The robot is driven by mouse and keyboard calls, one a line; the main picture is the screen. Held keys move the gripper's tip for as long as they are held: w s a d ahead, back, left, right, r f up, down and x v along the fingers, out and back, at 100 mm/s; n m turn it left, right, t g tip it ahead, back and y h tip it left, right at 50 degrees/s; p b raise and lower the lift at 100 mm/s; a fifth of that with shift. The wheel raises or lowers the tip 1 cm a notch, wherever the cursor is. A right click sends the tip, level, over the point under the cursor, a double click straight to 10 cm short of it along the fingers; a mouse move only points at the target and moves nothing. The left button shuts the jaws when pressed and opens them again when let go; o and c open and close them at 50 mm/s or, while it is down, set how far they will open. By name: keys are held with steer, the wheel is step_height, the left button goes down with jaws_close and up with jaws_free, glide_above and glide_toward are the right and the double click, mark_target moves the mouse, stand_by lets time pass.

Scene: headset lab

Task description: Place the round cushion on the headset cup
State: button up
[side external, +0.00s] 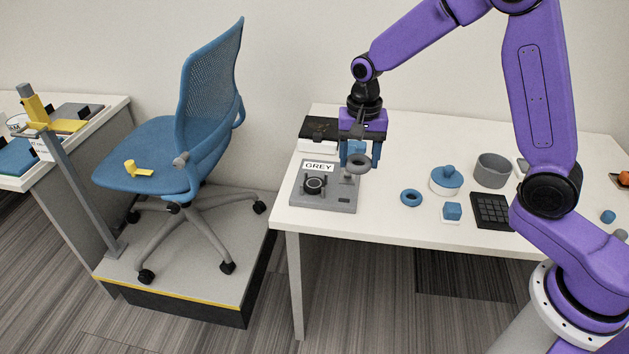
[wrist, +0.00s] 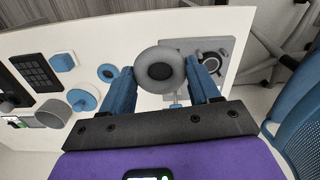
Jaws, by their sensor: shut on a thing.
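The round grey cushion (side external: 358,162) is a thick ring, held in my gripper (side external: 357,158) above the table. In the wrist view the cushion (wrist: 160,70) sits between the two blue fingers of my gripper (wrist: 160,78), which press on its sides. The headset cup (side external: 314,185) is a dark round piece held on a grey fixture (side external: 342,201), below and left of the cushion in the side view. A "GREY" label (side external: 318,167) stands at the fixture's back. The cup (wrist: 211,60) also shows in the wrist view, apart from the cushion and partly beyond my right-hand finger.
A blue ring (side external: 411,198), a lidded pot (side external: 446,180), a grey bowl (side external: 491,171), a blue cube (side external: 452,211) and a black keypad (side external: 491,211) stand to the right. A black box (side external: 319,130) lies behind the fixture. A blue chair (side external: 180,150) stands left of the table.

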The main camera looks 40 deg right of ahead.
steer(key=w+a+f, duration=0.1)
steer(key=w+f, duration=0.3)
steer(key=w, duration=0.4)
glide_above(314, 183)
steer(key=f, duration=0.5)
steer(key=shift+s, duration=0.35)
steer(key=shift+w+f, duration=0.3)
steer(key=shift+f, duration=1.65)
steer(key=shift+f, duration=0.15)
steer(key=o, duration=1)
steer(key=shift+o, duration=0.2)
step_height(314, 183, up, 12)
steer(key=shift+r, duration=0.2)
